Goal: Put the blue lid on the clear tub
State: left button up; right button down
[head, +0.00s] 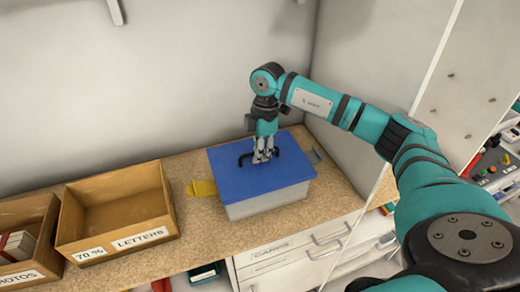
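The blue lid (235,175), with a black handle on top, lies over the clear tub (265,203) on the speckled worktop. The tub's pale front wall shows under the lid's front edge. The lid looks about level and lined up with the tub; I cannot tell whether a small gap is left between them. My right gripper (262,157) points down at the middle of the lid, with its fingers close together on the handle. It looks shut on the handle. The gripper hides part of the handle. My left gripper is not in view.
A cardboard box labelled LETTERS (140,238) and a PHOTOS box (22,277) stand at left. A yellow item (202,188) lies by the tub's left side. A wall rises behind and an upright panel (355,95) stands at right. Drawers (290,255) are below the worktop.

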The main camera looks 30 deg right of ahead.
jog(key=c, duration=1.5)
grip_release()
jog(key=shift+r, duration=0.3)
jog(key=r+b, duration=0.1)
jog(key=r, duration=0.2)
jog(key=d+r+b, duration=0.1)
jog(key=r, duration=0.3)
jog(key=r+b, duration=0.1)
jog(key=r, duration=0.3)
jog(key=shift+w+d+r+b, duration=0.2)
jog(key=shift+w+d+b, duration=0.05)
jog(key=shift+b, duration=0.1)
